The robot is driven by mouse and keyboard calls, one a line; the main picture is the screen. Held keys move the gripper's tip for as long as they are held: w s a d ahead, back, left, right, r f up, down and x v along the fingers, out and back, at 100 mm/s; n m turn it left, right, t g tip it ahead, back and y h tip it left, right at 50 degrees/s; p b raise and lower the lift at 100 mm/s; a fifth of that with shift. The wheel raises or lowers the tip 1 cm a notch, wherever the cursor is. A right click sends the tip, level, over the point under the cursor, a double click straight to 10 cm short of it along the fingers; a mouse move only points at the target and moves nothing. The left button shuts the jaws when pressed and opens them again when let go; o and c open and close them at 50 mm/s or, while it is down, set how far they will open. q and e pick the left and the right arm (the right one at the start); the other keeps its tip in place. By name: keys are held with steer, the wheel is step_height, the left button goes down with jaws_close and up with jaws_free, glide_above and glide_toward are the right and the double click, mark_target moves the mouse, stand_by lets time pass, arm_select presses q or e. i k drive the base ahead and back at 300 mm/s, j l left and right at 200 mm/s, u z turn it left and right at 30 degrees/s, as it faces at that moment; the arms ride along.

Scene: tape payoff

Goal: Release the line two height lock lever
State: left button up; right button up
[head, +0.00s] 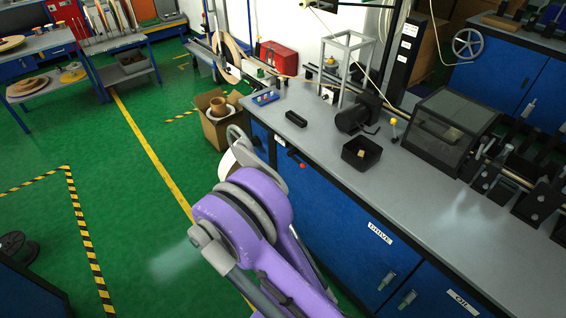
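A short lever with a red knob (303,165) sticks out at the front edge of the grey bench (345,195). A second lever with a yellow knob (394,121) stands on the bench top beside a black open box. No readable label shows which of them, if either, is the line two height lock lever. A purple and grey arm of mine fills the lower middle, in front of the bench's left end. Neither of my grippers can be made out, and the arm hides part of the floor and bench front.
On the bench are a black open box (361,154), a dark motor-like unit (357,113), and a clear-sided cover (448,130). Rollers (505,170) stand at the right. A cardboard box (215,122) is on the floor behind the bench end. Green floor at left is open.

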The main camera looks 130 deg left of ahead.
mark_target(296, 161)
steer(key=u, duration=1)
steer(key=k+j+u, duration=0.1)
steer(key=u, duration=1.45)
steer(key=j+u, duration=0.15)
steer(key=u, duration=0.9)
steer(key=j+u, duration=0.1)
steer(key=u, duration=0.4)
steer(key=i+j+u, duration=0.15)
steer(key=i+j, duration=0.9)
